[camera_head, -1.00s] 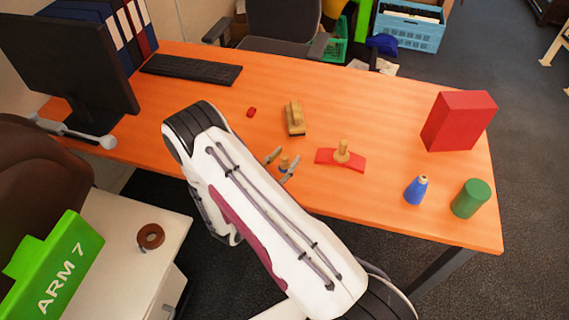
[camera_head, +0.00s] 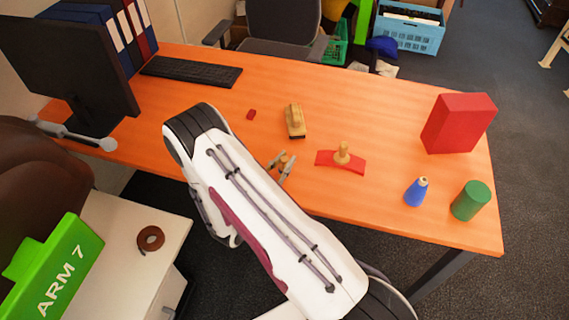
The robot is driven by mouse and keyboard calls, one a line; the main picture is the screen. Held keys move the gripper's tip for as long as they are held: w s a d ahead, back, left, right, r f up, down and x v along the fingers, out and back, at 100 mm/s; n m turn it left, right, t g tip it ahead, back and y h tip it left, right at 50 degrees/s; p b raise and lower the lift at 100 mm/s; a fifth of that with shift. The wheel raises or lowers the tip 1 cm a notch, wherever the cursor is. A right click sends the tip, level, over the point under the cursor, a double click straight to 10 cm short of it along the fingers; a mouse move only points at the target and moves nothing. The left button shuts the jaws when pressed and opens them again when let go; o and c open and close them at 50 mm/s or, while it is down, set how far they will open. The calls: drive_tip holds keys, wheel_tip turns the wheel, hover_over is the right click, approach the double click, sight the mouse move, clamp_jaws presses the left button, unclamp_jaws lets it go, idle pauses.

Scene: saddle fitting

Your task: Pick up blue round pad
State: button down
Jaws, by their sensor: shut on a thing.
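My gripper (camera_head: 281,163) is at the near edge of the orange desk, its fingers shut on a small wooden knob (camera_head: 283,160). The knob appears to belong to the blue round pad, whose blue part is almost wholly hidden behind the fingers and my arm. I cannot tell whether the pad touches the desk. A curved red pad (camera_head: 326,159) with a wooden knob lies just right of my gripper.
A wooden block (camera_head: 295,121) and a small red piece (camera_head: 251,114) lie behind my gripper. The desk (camera_head: 370,110) is clear at back centre.

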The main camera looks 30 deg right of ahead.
sight(284, 158)
drive_tip(key=shift+r, duration=0.15)
drive_tip(key=shift+r, duration=4.85)
